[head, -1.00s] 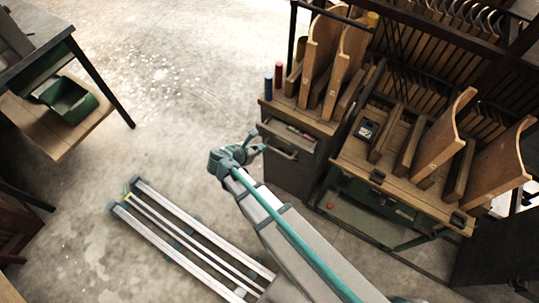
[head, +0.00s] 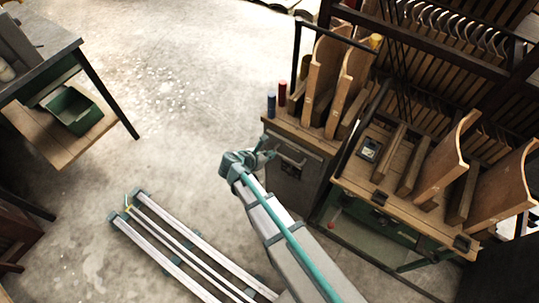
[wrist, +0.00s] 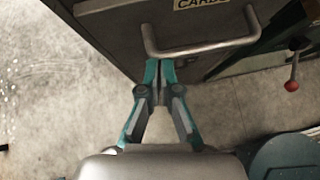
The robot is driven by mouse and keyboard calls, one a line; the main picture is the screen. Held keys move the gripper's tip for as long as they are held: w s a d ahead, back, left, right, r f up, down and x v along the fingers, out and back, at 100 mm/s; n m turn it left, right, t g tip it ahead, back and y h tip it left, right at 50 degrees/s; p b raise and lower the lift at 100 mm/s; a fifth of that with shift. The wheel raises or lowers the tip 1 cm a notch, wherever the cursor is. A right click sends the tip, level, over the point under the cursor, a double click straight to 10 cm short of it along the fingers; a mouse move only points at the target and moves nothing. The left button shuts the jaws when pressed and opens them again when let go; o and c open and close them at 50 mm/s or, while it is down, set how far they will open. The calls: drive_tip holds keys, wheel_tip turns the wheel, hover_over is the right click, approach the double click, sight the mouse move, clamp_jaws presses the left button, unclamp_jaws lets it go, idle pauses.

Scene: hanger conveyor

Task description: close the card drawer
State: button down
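The card drawer (head: 297,148) is in the dark cabinet left of the workbench; no open gap or contents show above its front in the head view. Its metal bar handle (wrist: 203,48) runs across the wrist view, below a partly cut-off label (wrist: 200,3). My gripper (head: 270,150) is at the drawer front near the handle. In the wrist view my gripper (wrist: 160,66) has its fingertips together, at the left part of the handle, with nothing seen between them. I cannot tell whether they touch the drawer front.
A wooden bench (head: 408,190) with upright curved boards stands right of the cabinet. Red (head: 282,92) and blue (head: 271,104) cylinders stand on the cabinet top. A red-knobbed lever (wrist: 292,85) is at the right in the wrist view. The floor (head: 180,130) left of the cabinet is open.

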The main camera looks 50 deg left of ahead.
drive_tip(key=s+f+b+v, duration=0.2)
drive_tip(key=b+v, duration=0.1)
drive_tip(key=v, duration=1)
wheel_tip(320, 180, down, 4)
drive_tip(key=s+d+m+g, duration=0.2)
drive_tip(key=m, duration=0.4)
drive_tip(key=w+d+f+m+g+h, duration=0.1)
drive_tip(key=w+d+f+m+g, duration=0.2)
drive_tip(key=d+f+m, duration=0.45)
drive_tip(key=w+d+f+m+g+h, duration=0.2)
drive_tip(key=w+d+f+m, duration=0.15)
drive_tip(key=d, duration=0.75)
drive_tip(key=w+d+f+m+g+h, duration=0.1)
drive_tip(key=w+d+f+m+g, duration=0.35)
drive_tip(key=d, duration=0.55)
drive_tip(key=s+d+f+m+g+y, duration=0.1)
drive_tip(key=s+d+f+m, duration=0.1)
drive_tip(key=d+m, duration=0.3)
drive_tip(key=s+d+f+m+g+y, duration=0.1)
drive_tip(key=s+d+f+m+g, duration=0.1)
drive_tip(key=d, duration=1.1)
drive_tip(key=s+d+f+m+g+y, duration=0.1)
drive_tip(key=s+d+f+m+g, duration=0.1)
drive_tip(key=s+d+m, duration=0.4)
drive_tip(key=d+f+m, duration=0.1)
drive_tip(key=d, duration=0.2)
drive_tip(key=shift+s+f+m, duration=0.2)
drive_tip(key=shift+s+m, duration=0.1)
drive_tip(key=shift+m, duration=0.05)
drive_tip(key=shift+g, duration=0.25)
